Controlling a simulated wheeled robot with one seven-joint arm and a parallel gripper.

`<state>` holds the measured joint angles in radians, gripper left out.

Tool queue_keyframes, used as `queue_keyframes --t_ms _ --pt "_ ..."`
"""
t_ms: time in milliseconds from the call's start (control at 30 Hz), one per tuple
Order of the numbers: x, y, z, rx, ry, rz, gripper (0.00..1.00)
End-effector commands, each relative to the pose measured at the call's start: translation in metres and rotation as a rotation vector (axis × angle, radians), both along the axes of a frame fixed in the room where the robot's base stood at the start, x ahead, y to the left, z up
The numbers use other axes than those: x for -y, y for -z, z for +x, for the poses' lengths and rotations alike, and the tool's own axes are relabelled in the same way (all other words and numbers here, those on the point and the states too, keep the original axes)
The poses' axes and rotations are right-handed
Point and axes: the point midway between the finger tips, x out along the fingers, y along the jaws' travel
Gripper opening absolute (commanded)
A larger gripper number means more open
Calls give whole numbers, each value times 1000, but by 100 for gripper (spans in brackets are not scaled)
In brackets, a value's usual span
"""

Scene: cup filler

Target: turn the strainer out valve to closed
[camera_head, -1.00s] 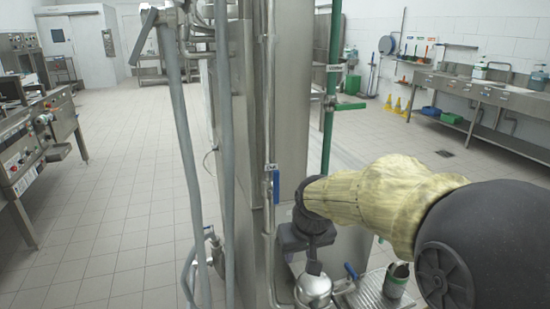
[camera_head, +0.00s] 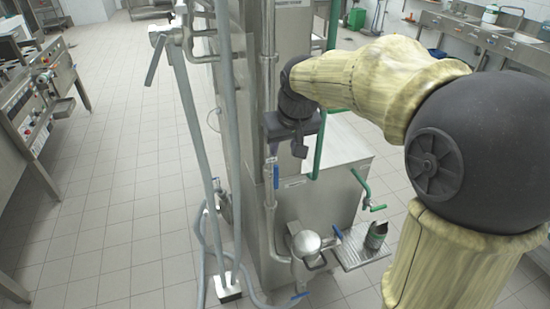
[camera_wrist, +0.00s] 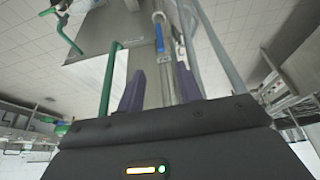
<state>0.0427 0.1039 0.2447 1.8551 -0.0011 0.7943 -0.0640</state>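A blue valve lever (camera_head: 276,176) sits on a thin vertical steel pipe and lies along it; it also shows in the wrist view (camera_wrist: 160,36). A second blue lever (camera_head: 337,232) is by the round steel body (camera_head: 305,243), and a third (camera_head: 299,296) is low down near the floor. No tag is readable, so I cannot tell which is the strainer out valve. My gripper (camera_head: 299,150) is above and right of the pipe lever in the head view. In the wrist view its two fingers (camera_wrist: 159,74) are apart with nothing between them.
A steel cabinet (camera_head: 325,205) stands behind the pipe. A green crank (camera_head: 366,190) and a drip tray (camera_head: 355,250) with a dark green-banded can (camera_head: 376,236) are to the right.

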Motion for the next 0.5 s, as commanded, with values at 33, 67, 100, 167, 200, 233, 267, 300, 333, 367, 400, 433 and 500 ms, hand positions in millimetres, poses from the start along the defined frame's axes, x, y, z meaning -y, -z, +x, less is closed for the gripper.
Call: queue_keyframes --t_ms 33,67,100,167,200,233,267,300,333,367,400,433,500 --pt "0 -8 1 0 -1 1 35" --pt "-1 -8 1 0 -2 0 35" --pt "-1 -8 1 0 -2 0 35" --pt "-1 -6 1 0 -2 0 35" --pt "-1 -6 1 0 -2 0 35" --pt "-1 -6 1 0 -2 0 35" --pt "-1 -6 1 0 -2 0 35" --pt "-1 -6 1 0 -2 0 35" --pt "-1 -6 1 0 -2 0 35" --pt "-1 -5 1 0 -1 1 35" --pt "-1 -5 1 0 -1 1 35" --pt "-1 -4 1 0 -1 1 35" --pt "-1 -1 3 0 -1 1 35"
